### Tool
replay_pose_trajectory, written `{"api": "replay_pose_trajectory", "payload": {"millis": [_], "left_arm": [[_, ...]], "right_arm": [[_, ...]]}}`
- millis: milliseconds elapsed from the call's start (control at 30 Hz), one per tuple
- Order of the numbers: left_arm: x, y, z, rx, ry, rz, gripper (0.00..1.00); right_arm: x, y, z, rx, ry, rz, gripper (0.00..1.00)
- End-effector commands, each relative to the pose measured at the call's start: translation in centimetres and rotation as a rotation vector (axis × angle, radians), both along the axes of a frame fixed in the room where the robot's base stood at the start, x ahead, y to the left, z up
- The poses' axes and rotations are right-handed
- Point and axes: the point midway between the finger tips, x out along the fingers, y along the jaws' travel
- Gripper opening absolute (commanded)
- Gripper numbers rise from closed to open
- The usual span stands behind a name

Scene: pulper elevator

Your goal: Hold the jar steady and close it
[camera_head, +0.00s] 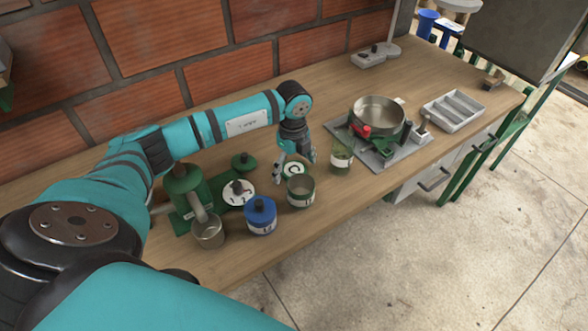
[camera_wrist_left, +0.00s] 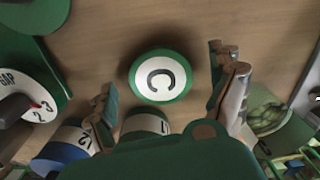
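A round green lid with a white top marked C (camera_head: 295,170) lies on the table; it also shows in the left wrist view (camera_wrist_left: 160,77). My left gripper (camera_head: 294,160) points down over this lid, its fingers open on either side of it. In the left wrist view the gripper (camera_wrist_left: 164,80) is empty, with wood visible between each finger and the lid. A green jar without a lid (camera_head: 301,191) stands upright just in front of the lid. It is partly hidden behind the gripper body in the wrist view (camera_wrist_left: 146,122). My right gripper is not in view.
Right are an open jar of green contents (camera_head: 341,160), a metal pan (camera_head: 379,114) and a grey tray (camera_head: 453,110). A brick wall (camera_head: 235,50) stands behind.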

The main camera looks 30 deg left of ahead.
Motion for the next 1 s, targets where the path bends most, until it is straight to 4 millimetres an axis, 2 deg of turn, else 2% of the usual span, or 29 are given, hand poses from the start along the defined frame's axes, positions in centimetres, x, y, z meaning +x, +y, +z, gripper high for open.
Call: {"api": "replay_pose_trajectory", "payload": {"millis": [33, 300, 667, 767, 1000], "left_arm": [[0.0, 0.0, 0.0, 0.0, 0.0, 0.0, 0.86], [0.0, 0.0, 0.0, 0.0, 0.0, 0.0, 0.51], [0.1, 0.0, 0.6, 0.0, -0.002, 0.0, 0.5], [0.1, 0.0, 1.9, 0.0, -0.004, 0.0, 0.5], [0.1, 0.0, 6.8, -0.001, -0.005, 0.0, 0.5]], "right_arm": [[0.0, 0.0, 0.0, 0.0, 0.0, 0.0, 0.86], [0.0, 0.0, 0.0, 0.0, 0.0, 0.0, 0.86], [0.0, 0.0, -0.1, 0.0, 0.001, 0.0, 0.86], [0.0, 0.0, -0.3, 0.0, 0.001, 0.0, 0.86], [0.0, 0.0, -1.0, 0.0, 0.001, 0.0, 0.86]]}}
